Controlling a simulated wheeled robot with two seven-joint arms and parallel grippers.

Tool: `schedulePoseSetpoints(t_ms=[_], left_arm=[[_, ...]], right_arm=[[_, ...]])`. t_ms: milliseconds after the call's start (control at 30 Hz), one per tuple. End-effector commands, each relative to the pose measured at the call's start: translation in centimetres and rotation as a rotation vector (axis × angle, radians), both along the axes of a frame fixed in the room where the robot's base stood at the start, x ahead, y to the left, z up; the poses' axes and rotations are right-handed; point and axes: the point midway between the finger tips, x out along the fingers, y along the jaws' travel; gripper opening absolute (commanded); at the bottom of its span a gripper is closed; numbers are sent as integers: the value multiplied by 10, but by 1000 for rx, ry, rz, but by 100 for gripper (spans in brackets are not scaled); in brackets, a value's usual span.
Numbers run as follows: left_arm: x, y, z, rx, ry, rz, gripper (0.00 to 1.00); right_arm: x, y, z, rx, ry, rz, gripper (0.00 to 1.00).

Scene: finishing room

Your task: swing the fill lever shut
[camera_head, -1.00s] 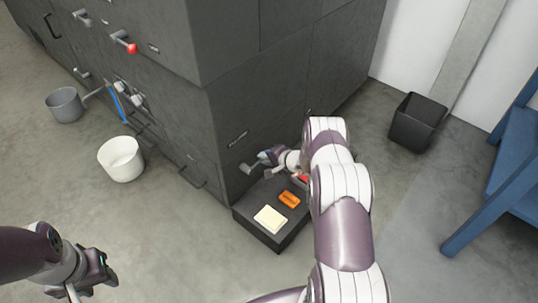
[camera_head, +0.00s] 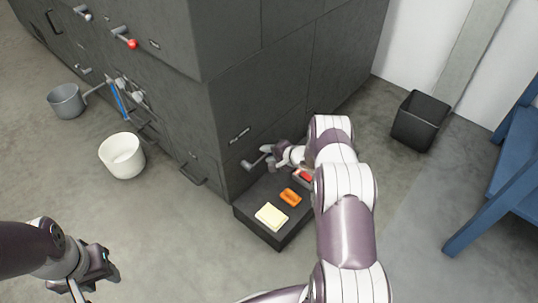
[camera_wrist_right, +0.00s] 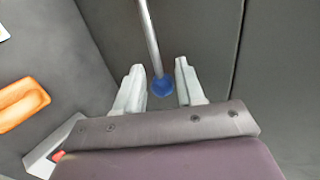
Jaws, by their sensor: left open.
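A metal lever with a blue ball knob (camera_wrist_right: 162,87) reaches down between the fingers of my right gripper (camera_wrist_right: 158,85) in the right wrist view. Those fingers are apart, one on each side of the knob, with a visible gap to both. In the head view this lever (camera_head: 255,163) sticks out low on the right face of the dark cabinet (camera_head: 235,110). My right gripper (camera_head: 272,153) is at its outer end and hides the knob. My left gripper (camera_head: 100,272) is open and empty at the lower left, far from the cabinet. No label names the lever.
A low dark block (camera_head: 247,213) beneath the lever carries an orange piece (camera_head: 290,197), a cream pad (camera_head: 271,216) and a red item (camera_head: 306,176). A red-knobbed lever (camera_head: 124,40) is on the left face. A white bucket (camera_head: 122,156) and black bin (camera_head: 418,120) stand on the floor.

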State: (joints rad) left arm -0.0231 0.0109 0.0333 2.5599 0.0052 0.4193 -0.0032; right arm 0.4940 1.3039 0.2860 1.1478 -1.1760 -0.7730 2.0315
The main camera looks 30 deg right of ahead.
Motion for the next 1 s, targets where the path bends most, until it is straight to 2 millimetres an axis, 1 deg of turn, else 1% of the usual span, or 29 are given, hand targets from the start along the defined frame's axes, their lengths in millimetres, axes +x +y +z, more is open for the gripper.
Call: schedulePoseSetpoints(t_ms=[67, 167, 267, 400, 500, 633, 800, 1000], left_arm=[[0, 0, 0, 0, 0, 0, 43], [0, 0, 7, 0, 0, 0, 43], [0, 0, 24, 0, 0, 0, 43], [0, 0, 47, 0, 0, 0, 43], [0, 0, 59, 0, 0, 0, 43], [0, 0, 67, 0, 0, 0, 43], [0, 0, 69, 0, 0, 0, 43], [0, 0, 68, 0, 0, 0, 43]], right_arm=[[-1, 1, 0, 1, 2, 3, 38], [-6, -1, 6, 3, 3, 2, 38], [-21, -8, 22, 4, 5, 0, 38], [-51, -22, 45, 2, 3, -2, 38], [-71, -31, 57, 1, 3, -4, 38], [-89, -39, 67, 2, 2, -4, 38], [-98, -42, 71, 0, 0, -1, 38], [-98, -42, 70, 0, 0, -1, 38]])
